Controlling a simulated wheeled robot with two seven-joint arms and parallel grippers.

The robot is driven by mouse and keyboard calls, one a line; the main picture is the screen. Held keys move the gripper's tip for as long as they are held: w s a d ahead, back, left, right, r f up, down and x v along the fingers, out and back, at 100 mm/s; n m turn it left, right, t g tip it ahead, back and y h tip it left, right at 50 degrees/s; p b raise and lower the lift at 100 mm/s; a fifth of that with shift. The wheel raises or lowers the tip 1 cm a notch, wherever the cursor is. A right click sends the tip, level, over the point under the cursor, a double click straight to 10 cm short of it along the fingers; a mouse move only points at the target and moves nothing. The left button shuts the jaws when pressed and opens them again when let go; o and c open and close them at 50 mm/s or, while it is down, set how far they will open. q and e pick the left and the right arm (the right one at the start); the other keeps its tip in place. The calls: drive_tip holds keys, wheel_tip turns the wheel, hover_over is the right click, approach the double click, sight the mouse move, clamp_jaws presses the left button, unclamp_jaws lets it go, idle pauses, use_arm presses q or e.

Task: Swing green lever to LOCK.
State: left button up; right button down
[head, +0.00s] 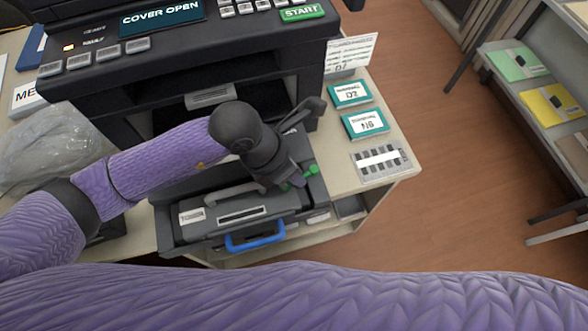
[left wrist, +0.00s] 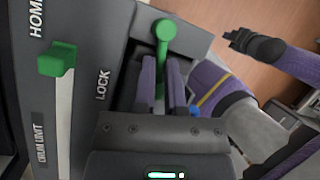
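In the left wrist view a green lever (left wrist: 162,32) with a round knob stands on the dark unit. Its stem is between the two purple fingers of my left gripper (left wrist: 162,78), which look closed around it. The word LOCK (left wrist: 103,85) is printed on the panel to the left of the lever. In the head view my left gripper (head: 291,178) is over the right side of the pulled-out dark unit (head: 235,208), and green parts (head: 311,169) show beside it. My right gripper (left wrist: 252,44) shows small at the upper right of the wrist view; its fingers are unclear.
A separate green tab (left wrist: 57,60) sits on a track marked HOME, labelled DRUM UNIT. The printer (head: 190,60) reads COVER OPEN. The unit has a blue handle (head: 255,242). Two teal boxes (head: 350,94) and a label sheet (head: 381,160) lie to the right. A plastic bag (head: 45,140) lies at left.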

use_arm(q)
clamp_jaws()
drive_tip(key=shift+w+a+f+m+g+b, duration=0.1)
drive_tip(key=shift+w+f+m+g+b, duration=0.2)
drive_tip(key=shift+m+b, duration=0.4)
drive_tip(key=shift+w+r+m+b, duration=0.1)
drive_tip(key=shift+w+m+b, duration=0.1)
drive_tip(key=shift+m+b, duration=0.25)
drive_tip(key=shift+a+r+m+g, duration=0.1)
drive_tip(key=shift+m+g, duration=0.15)
drive_tip(key=shift+g, duration=0.05)
drive_tip(key=shift+r, duration=0.1)
drive_tip(key=shift+o, duration=1.8)
unclamp_jaws()
